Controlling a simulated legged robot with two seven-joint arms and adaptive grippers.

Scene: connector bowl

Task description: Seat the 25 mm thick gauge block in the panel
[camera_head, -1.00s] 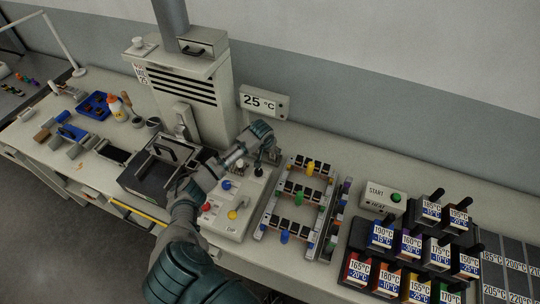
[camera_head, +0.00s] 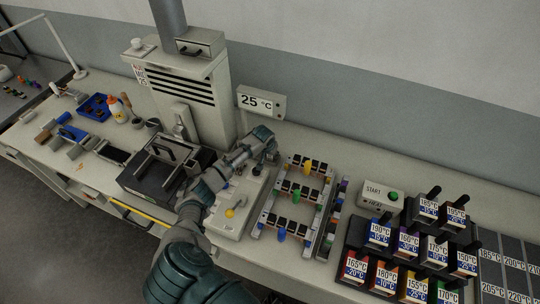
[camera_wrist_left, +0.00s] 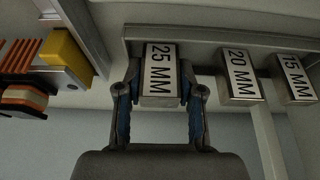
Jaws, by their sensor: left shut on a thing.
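The 25 mm gauge block (camera_wrist_left: 159,88) is a pale block labelled "25 MM" in the left wrist view. My left gripper (camera_wrist_left: 160,78) is shut on it, one blue-sided finger on each side. The block's far end is close to a grey rail (camera_wrist_left: 220,36); I cannot tell whether it touches or is seated. In the head view my left gripper (camera_head: 266,150) is over the bench behind the pale panel with coloured knobs (camera_head: 226,222), and the block is too small or hidden to make out. My right gripper is not in view.
A 20 mm block (camera_wrist_left: 239,80) and a 15 mm block (camera_wrist_left: 296,78) stand to the right along the rail. A yellow block (camera_wrist_left: 66,55) and striped parts are at the left. A rack of connectors (camera_head: 296,200) stands right of my arm.

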